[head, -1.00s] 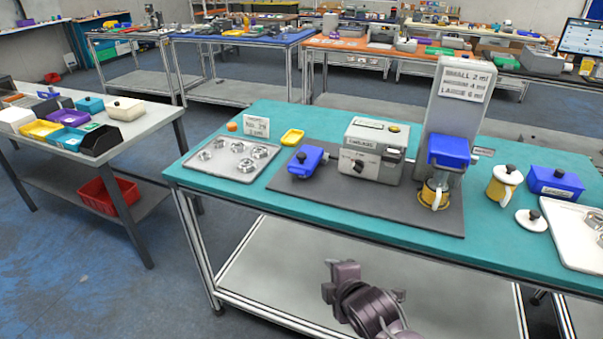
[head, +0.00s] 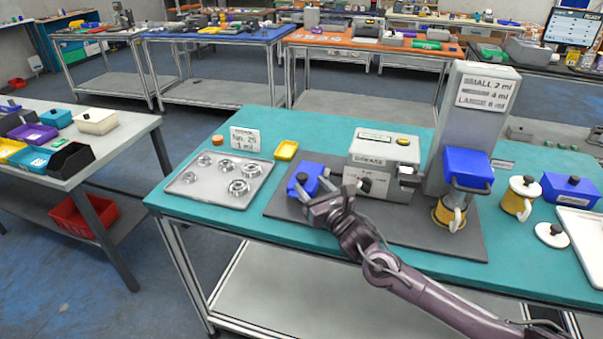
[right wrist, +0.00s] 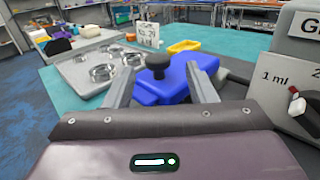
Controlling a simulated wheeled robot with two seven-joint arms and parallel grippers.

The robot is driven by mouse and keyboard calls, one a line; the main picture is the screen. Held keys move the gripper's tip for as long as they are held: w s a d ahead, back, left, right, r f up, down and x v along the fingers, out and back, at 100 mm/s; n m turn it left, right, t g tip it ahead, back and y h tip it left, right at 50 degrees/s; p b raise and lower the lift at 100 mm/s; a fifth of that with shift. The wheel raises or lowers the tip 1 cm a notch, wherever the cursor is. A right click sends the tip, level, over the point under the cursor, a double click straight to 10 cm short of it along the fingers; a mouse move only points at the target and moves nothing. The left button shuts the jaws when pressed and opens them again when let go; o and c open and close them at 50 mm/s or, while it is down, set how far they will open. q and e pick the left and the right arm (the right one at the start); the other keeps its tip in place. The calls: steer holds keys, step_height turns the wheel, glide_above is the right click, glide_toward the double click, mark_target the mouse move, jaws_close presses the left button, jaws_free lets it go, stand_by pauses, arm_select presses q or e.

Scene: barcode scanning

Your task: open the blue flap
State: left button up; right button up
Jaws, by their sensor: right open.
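A blue flap with a black knob (head: 308,175) sits on the dark mat, left of the grey grease machine (head: 385,158). In the right wrist view the blue flap (right wrist: 180,88) lies just ahead, between and beyond the two fingers, its black knob upright. My right gripper (head: 325,203) is open and empty, at the near side of the flap; I cannot tell whether it touches it. It partly hides the flap's front in the head view. A second blue part (head: 466,168) is on the tall grey dispenser (head: 478,115) to the right. My left gripper is out of view.
Left of the flap is a metal tray (head: 212,192) with several rings, with a yellow dish (head: 286,151) behind it. A yellow-white jug (head: 519,197), loose lid (head: 551,235) and blue box (head: 570,190) stand at the right. The dark mat's (head: 425,235) front is mostly clear.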

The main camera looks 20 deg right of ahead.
mark_target(304, 182)
steer(key=w, duration=0.1)
steer(key=w+a, duration=0.1)
steer(key=w, duration=0.1)
steer(key=shift+w, duration=0.1)
steer(key=shift+w+a+f+p, duration=0.2)
steer(key=shift+w+p, duration=0.1)
steer(key=shift+w, duration=0.7)
steer(key=c, duration=0.7)
jaws_close()
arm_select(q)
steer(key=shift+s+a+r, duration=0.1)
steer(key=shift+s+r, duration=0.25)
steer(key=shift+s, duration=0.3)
